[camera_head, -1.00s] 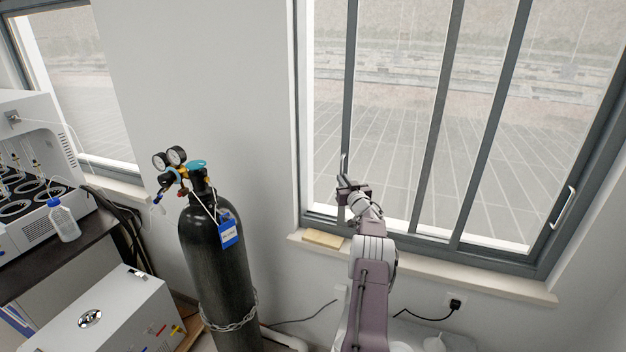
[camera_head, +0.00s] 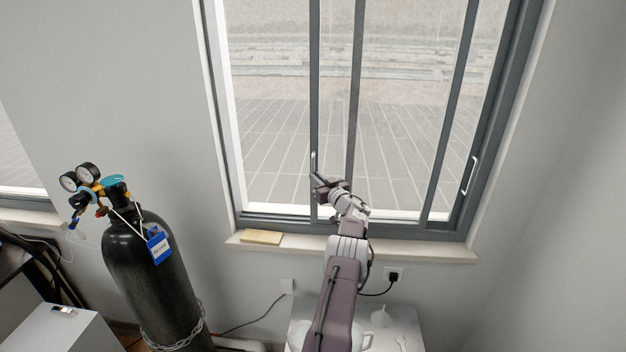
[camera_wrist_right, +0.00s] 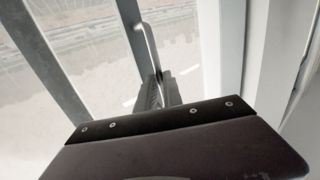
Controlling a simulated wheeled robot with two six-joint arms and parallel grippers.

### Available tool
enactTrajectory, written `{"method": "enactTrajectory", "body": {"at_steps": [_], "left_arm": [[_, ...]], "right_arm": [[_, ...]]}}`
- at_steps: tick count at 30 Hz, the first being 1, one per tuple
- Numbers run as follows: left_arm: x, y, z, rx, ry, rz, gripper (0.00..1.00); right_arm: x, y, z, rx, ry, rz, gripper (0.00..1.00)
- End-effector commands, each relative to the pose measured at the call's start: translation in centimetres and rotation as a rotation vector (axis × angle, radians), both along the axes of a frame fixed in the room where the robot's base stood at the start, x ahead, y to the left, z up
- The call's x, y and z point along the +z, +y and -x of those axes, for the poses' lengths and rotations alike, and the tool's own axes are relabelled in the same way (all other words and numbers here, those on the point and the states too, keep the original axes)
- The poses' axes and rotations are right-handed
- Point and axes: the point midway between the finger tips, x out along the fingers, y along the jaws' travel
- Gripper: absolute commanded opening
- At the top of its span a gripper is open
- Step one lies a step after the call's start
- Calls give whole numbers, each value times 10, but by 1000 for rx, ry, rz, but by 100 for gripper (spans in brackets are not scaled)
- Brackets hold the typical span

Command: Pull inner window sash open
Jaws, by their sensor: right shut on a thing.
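The window's inner sash has a grey left stile (camera_head: 315,90) that stands right of the window's left jamb, with a wide gap between them. A slim pale handle (camera_head: 313,161) is on this stile. It also shows in the wrist view (camera_wrist_right: 149,48), running down to the dark fingers. My right gripper (camera_head: 320,182) is shut on the handle, near its lower end; its fingers partly hide the grip. My right fingers also show in the wrist view (camera_wrist_right: 157,92). My left gripper is not in view.
Another pale handle (camera_head: 469,175) is at the window's right side. A sponge-like yellow block (camera_head: 261,237) lies on the sill (camera_head: 430,251). A black gas cylinder (camera_head: 150,270) with gauges stands at left. A plugged-in cable (camera_head: 393,277) is below the sill.

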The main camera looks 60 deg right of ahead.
Motion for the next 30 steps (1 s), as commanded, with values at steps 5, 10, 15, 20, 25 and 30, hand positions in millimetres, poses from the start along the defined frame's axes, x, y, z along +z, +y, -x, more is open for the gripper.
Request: {"method": "enactTrajectory", "body": {"at_steps": [5,10,15,20,25,30], "left_arm": [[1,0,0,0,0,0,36],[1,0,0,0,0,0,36],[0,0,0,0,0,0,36],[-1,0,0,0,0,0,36],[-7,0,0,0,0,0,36],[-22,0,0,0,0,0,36]], "right_arm": [[9,-2,1,-7,-10,10,0],[7,-2,1,-4,-7,8,32],[5,-1,0,-2,-5,6,32],[3,1,3,-2,-3,4,32],[2,7,17,-4,-3,2,32],[0,21,43,-5,-5,4,32]]}}
